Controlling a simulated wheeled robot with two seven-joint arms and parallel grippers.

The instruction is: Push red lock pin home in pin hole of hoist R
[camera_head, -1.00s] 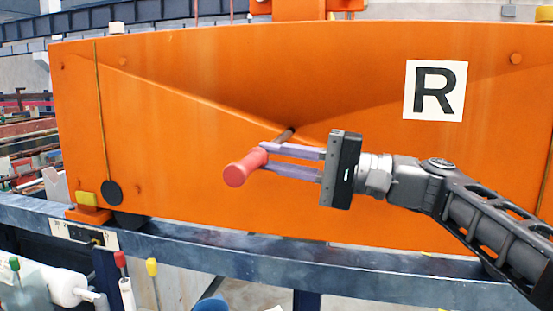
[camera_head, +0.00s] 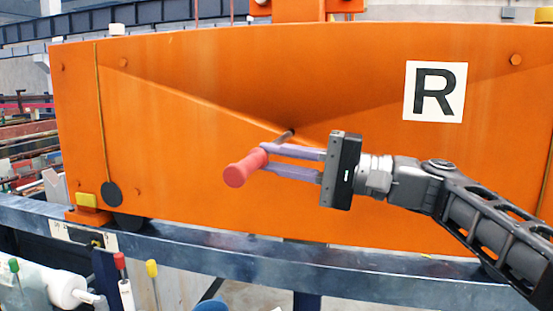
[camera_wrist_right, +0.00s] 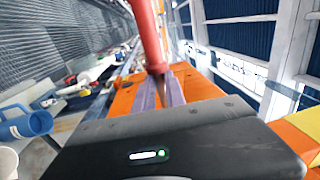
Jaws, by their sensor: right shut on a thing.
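The orange hoist R (camera_head: 200,160) fills the middle of the head view, with a white R plate (camera_head: 435,91) at its upper right. The red lock pin (camera_head: 240,170) has a thick red handle toward me and a thin dark shank (camera_head: 286,135) that points at the hoist face. The shank's far tip is at a dark spot on the face; I cannot tell how deep it sits. My right gripper (camera_head: 265,158) is shut on the pin at the inner end of its handle. The handle also shows in the right wrist view (camera_wrist_right: 148,35). My left gripper is not in view.
A blue-grey rail (camera_head: 330,262) runs below the hoist. Bottles with red and yellow tops (camera_head: 121,260) stand at the lower left.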

